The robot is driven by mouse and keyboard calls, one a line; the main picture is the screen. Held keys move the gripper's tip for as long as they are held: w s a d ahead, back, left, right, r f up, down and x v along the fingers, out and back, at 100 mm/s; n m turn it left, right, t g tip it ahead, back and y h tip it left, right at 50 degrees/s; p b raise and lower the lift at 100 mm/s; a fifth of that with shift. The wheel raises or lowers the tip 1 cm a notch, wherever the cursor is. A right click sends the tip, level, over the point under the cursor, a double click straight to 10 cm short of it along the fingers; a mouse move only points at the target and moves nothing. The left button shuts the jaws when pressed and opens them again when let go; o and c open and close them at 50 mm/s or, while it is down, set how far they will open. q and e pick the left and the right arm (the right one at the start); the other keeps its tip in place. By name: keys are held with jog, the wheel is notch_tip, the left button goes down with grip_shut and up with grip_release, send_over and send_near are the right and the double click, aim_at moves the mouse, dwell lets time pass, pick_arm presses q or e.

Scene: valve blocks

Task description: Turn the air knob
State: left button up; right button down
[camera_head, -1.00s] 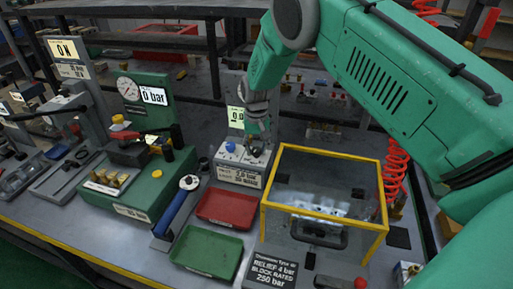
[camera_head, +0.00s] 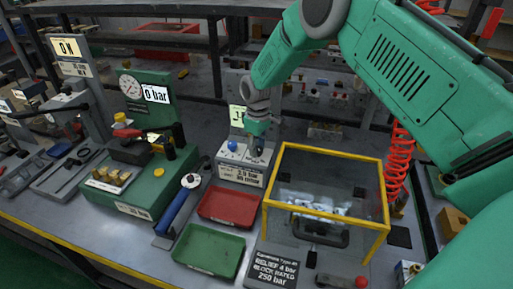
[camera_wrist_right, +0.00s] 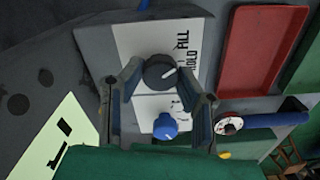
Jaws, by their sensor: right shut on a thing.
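A small grey valve block (camera_head: 240,172) with a sloped white face stands behind the red tray. In the right wrist view its face carries a black round knob (camera_wrist_right: 160,72) with a white pointer line, beside lettering partly readable as "HOLD". A blue knob (camera_wrist_right: 165,126) sits beside the black one and also shows in the head view (camera_head: 232,146). My right gripper (camera_head: 257,150) reaches down to the block from above. In the wrist view its two fingers (camera_wrist_right: 161,78) are on either side of the black knob, shut on it. My left gripper is not in view.
A yellow-framed clear box (camera_head: 325,205) stands close right of the block. A red tray (camera_head: 228,207) and a green tray (camera_head: 208,250) lie in front. A green gauge station (camera_head: 140,185) reading 0 bar and a blue-handled tool (camera_head: 178,208) are to the left.

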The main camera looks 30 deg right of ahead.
aim_at(260, 148)
jog(key=shift+s+d+f+n, duration=0.15)
jog(key=shift+s+n, duration=0.1)
jog(key=shift+n, duration=0.75)
jog(key=c, duration=1.2)
grip_release()
jog(key=shift+d+r, duration=0.1)
jog(key=shift+r, duration=0.1)
jog(key=shift+w+r, duration=0.15)
jog(key=shift+r, duration=0.05)
notch_tip(260, 148, up, 11)
jog(key=shift+d+r, duration=0.1)
jog(key=shift+r, duration=0.1)
